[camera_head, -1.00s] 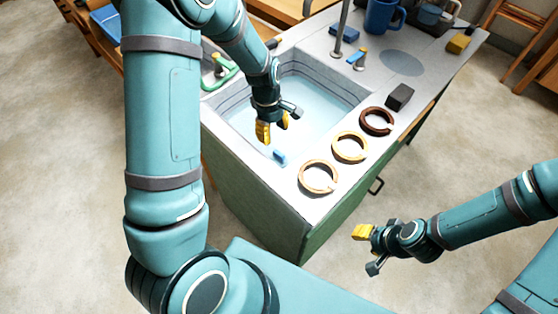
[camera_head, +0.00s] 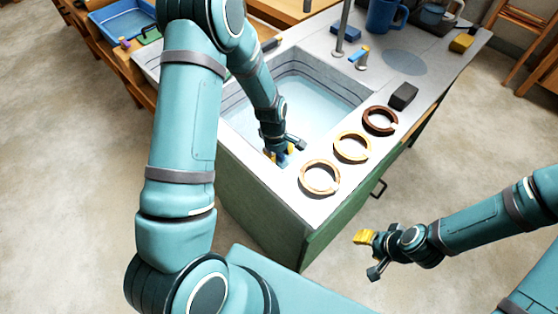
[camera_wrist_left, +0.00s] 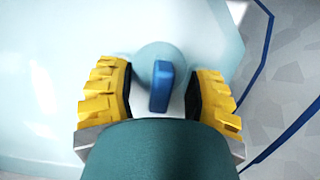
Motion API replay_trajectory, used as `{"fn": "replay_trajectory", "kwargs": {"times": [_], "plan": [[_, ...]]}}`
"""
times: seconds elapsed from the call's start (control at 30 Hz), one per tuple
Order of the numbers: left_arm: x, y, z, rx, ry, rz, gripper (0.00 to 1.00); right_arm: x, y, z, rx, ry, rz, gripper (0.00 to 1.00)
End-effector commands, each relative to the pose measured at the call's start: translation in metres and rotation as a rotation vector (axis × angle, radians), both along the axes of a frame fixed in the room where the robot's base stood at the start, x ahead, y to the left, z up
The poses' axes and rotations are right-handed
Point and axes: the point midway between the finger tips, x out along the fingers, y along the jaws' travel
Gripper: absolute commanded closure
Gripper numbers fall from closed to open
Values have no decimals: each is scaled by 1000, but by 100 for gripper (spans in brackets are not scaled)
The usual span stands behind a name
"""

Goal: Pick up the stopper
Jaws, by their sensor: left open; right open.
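The stopper (camera_wrist_left: 161,84) shows in the left wrist view as an upright blue tab on a round pale blue-grey disc. It lies at the near end of the sink basin (camera_head: 312,98). My left gripper (camera_wrist_left: 158,95) is open, with one yellow-padded finger on each side of the tab and a visible gap on both sides. In the head view my left gripper (camera_head: 283,156) reaches down at the near edge of the basin and mostly hides the stopper. My right gripper (camera_head: 368,254) is open and empty, off to the right of the counter.
A faucet (camera_head: 340,30) and a blue mug (camera_head: 384,15) stand farther back.

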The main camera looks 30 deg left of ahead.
Motion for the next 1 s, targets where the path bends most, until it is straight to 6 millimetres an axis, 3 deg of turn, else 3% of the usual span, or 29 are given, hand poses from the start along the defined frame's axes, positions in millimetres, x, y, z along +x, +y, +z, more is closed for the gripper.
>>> {"fn": "replay_trajectory", "kwargs": {"times": [0.17, 0.2, 0.33, 0.8, 1.0], "plan": [[0, 0, 1, 0, -1, 0, 50, 0, 0, 1, 0, 0, 0, 53], [0, 0, 1, 0, -1, 0, 54, 0, 0, 1, 0, 0, 0, 53], [0, 0, 1, 0, -1, 0, 100, 0, 0, 1, 0, 0, 0, 53], [0, 0, 1, 0, 0, -1, 100, 0, 0, 1, 0, 0, 0, 53], [1, 0, 24, 1, -5, 0, 100, -1, 0, 8, 0, 2, 1, 53]]}}
